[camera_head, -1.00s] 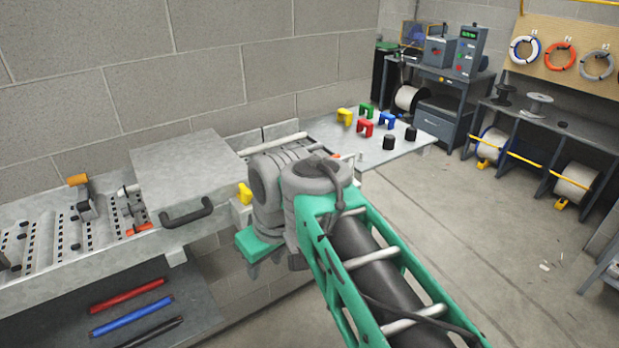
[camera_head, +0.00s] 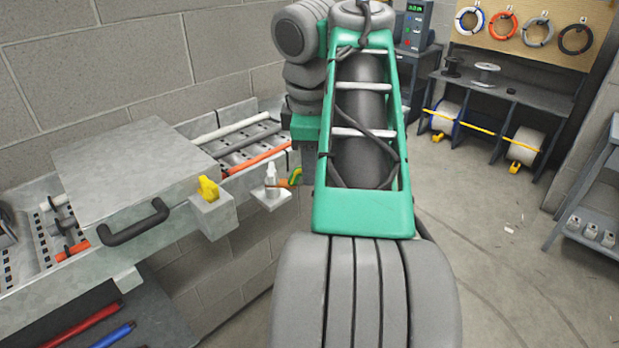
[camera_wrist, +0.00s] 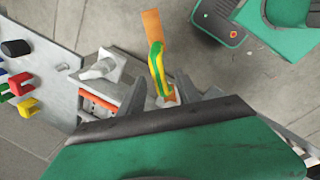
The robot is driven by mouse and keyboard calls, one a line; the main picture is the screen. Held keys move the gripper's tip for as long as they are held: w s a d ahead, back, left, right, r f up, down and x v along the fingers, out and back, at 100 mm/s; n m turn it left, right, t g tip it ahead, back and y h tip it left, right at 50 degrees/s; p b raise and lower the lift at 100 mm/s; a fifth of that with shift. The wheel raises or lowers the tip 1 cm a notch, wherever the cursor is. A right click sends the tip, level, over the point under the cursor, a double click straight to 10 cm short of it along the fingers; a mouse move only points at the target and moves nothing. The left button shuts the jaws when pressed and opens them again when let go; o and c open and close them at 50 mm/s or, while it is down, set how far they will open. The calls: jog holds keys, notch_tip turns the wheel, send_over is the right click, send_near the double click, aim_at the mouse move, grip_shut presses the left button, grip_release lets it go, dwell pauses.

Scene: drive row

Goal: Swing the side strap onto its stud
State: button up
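The side strap (camera_wrist: 152,25) is an orange band with a green-and-yellow piece along it, between and beyond my fingers in the wrist view. Part of it (camera_head: 295,177) shows in the head view beside my gripper. The pale stud (camera_head: 271,174) stands on a small bracket at the bench front, just left of the strap; it also shows in the wrist view (camera_wrist: 100,67). My gripper (camera_wrist: 163,86) is open, its two dark fingers apart on either side of the strap's near end. I see no clear contact. In the head view my arm hides much of the gripper.
A grey lid with a black handle (camera_head: 134,224) covers part of the tray. A yellow piece (camera_head: 207,188) sits on a block left of the stud. Coloured clips (camera_wrist: 20,85) lie on a plate at left in the wrist view.

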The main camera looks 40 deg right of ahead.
jog(key=shift+f, duration=0.2)
jog(key=shift+c, duration=0.4)
grip_shut()
dwell(0.9)
